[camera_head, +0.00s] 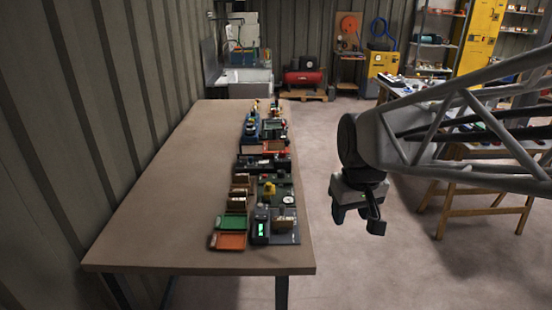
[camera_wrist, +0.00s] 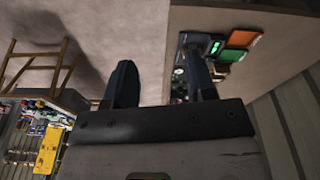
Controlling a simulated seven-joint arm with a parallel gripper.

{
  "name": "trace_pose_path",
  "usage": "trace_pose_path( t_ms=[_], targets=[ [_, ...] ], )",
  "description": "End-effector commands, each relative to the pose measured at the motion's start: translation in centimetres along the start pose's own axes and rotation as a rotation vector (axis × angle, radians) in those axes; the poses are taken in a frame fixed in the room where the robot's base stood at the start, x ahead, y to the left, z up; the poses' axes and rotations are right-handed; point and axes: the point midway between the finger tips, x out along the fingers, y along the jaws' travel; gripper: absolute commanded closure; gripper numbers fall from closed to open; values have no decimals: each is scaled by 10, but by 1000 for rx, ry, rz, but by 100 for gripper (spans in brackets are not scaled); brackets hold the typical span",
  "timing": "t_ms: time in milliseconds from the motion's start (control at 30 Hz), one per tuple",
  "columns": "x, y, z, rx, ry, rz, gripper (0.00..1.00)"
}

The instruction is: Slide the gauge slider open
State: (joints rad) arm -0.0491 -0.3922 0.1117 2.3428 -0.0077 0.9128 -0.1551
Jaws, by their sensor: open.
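A row of small devices stands along the right side of the long brown table (camera_head: 160,190). One dark unit with a lit green display (camera_head: 261,228) stands near the front end. Behind it is a green panel with a round pale dial (camera_head: 287,199) and a yellow part. I cannot tell which of these carries the gauge slider, or how its slider stands. My gripper (camera_head: 357,221) hangs over the floor to the right of the table, apart from everything. In the wrist view its two fingers (camera_wrist: 160,68) are spread and empty; the right finger partly hides the devices.
A green tray (camera_head: 230,223) and an orange tray (camera_head: 229,242) lie at the table's front. The table's left half is bare. A wooden trestle table (camera_head: 465,200) stands at the right. A corrugated wall (camera_head: 60,120) runs along the left.

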Motion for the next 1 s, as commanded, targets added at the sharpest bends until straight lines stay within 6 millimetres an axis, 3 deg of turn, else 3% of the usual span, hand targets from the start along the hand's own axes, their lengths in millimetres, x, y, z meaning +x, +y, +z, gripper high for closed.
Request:
trace_pose_path(
  t_ms=[567, 1000],
  targets=[
    [54, -12, -128, -219, -62, -25, 50],
    [120, -31, -217, -385, -106, -49, 50]
  ],
)
